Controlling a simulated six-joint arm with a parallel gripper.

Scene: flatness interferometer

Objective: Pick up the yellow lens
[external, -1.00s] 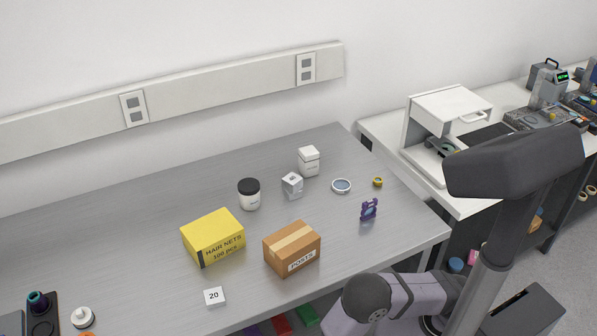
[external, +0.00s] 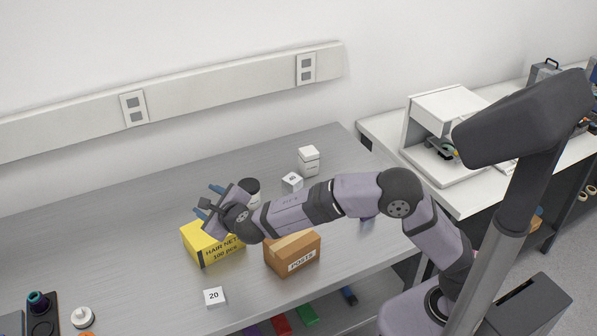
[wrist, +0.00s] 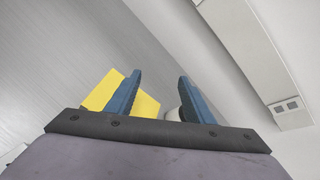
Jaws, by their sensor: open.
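I cannot make out the yellow lens for certain in any current view. The small yellow ring-like piece seen earlier at the table's right end is hidden behind my arm. My gripper (external: 207,200) is open, with blue fingers, above the yellow hair nets box (external: 213,247) on the left part of the table. In the wrist view my gripper (wrist: 160,77) has empty space between its fingers. The yellow box (wrist: 105,92) shows behind the left finger, and part of a white jar (wrist: 174,114) shows by the right finger.
The grey table (external: 120,230) has free room at left. The dark-lidded jar (external: 252,188) is partly hidden. A white instrument (external: 448,105) stands at right.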

